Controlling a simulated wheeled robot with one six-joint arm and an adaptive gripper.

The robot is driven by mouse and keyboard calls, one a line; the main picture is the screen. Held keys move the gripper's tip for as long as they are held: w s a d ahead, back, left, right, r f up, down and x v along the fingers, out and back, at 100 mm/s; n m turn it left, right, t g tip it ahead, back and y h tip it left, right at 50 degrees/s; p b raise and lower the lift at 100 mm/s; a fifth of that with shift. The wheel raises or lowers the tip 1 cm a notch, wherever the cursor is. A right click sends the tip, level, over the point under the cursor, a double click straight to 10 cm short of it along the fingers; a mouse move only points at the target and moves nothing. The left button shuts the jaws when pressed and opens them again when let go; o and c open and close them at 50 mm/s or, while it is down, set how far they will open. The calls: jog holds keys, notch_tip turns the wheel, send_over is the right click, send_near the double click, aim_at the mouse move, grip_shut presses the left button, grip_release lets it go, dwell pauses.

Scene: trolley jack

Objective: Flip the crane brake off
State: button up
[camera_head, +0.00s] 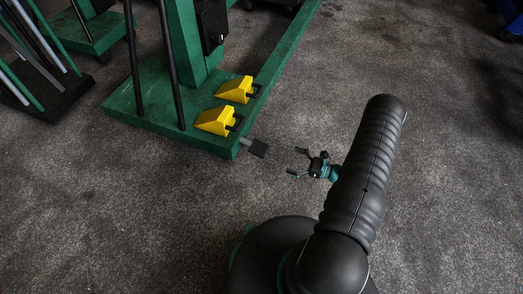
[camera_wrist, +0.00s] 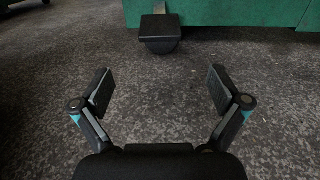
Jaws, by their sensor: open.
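The crane brake looks to be a small black pedal (camera_head: 258,148) on a short light stem, sticking out from the end of the green crane base (camera_head: 160,106). In the wrist view the black pedal (camera_wrist: 160,26) is ahead at the top centre, in front of the green base (camera_wrist: 240,13), with a dark rounded shape under it. My gripper (camera_head: 297,162) is to the right of the pedal, apart from it. In the wrist view my gripper (camera_wrist: 158,90) is open, its two fingers spread wide with only floor between them.
Two yellow wedge blocks with black handles, one nearer (camera_head: 213,121) and one farther (camera_head: 236,89), sit on the green base. A rack with rods (camera_head: 40,98) stands at the far left. The dark floor (camera_head: 440,130) to the right is clear.

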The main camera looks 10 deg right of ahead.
aim_at(261, 149)
jog(key=x, duration=1.3)
jog(key=shift+w+a, duration=0.25)
jog(key=shift+a, duration=0.05)
